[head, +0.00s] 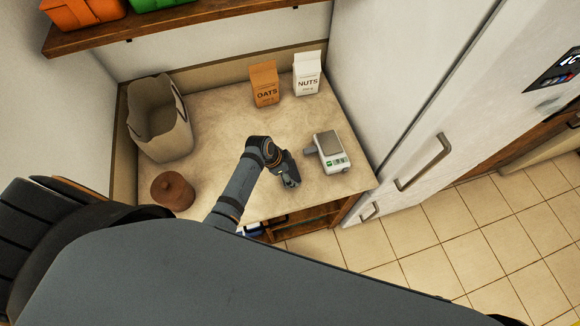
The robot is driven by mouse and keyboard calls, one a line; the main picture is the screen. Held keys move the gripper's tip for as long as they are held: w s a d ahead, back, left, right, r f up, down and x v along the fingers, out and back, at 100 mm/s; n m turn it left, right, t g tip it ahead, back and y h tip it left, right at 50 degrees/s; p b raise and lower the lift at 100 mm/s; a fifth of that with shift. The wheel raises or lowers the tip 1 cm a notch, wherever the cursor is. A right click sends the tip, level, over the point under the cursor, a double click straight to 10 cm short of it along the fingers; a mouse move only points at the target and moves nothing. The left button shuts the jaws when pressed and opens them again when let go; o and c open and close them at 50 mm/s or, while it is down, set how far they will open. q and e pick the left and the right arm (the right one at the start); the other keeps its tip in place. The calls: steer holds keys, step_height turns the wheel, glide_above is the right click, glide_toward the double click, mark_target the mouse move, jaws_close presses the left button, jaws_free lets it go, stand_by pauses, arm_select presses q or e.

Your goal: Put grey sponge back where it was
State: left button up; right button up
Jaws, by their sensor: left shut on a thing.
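No other grey sponge can be clearly told on the counter. My right gripper is not in view.
A wooden shelf (180,24) hangs above. A white fridge (410,110) stands right. The counter's middle is clear.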

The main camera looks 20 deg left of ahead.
arm_select(q)
steer(key=o, duration=1)
steer(key=shift+s, duration=0.45)
steer(key=shift+c, duration=0.2)
steer(key=shift+o, duration=0.6)
steer(key=shift+s+a+r, duration=0.1)
steer(key=shift+s+r, duration=0.05)
steer(key=shift+s, duration=0.15)
steer(key=shift+w, duration=0.2)
steer(key=b+v, duration=0.1)
steer(key=v, duration=0.2)
steer(key=shift+a+r, duration=0.15)
steer(key=shift+r, duration=0.1)
steer(key=b+v, duration=0.2)
steer(key=v, duration=0.6)
steer(key=shift+s, duration=0.25)
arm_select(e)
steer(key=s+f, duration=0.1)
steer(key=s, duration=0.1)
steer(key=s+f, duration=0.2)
arm_select(q)
steer(key=shift+r, duration=0.15)
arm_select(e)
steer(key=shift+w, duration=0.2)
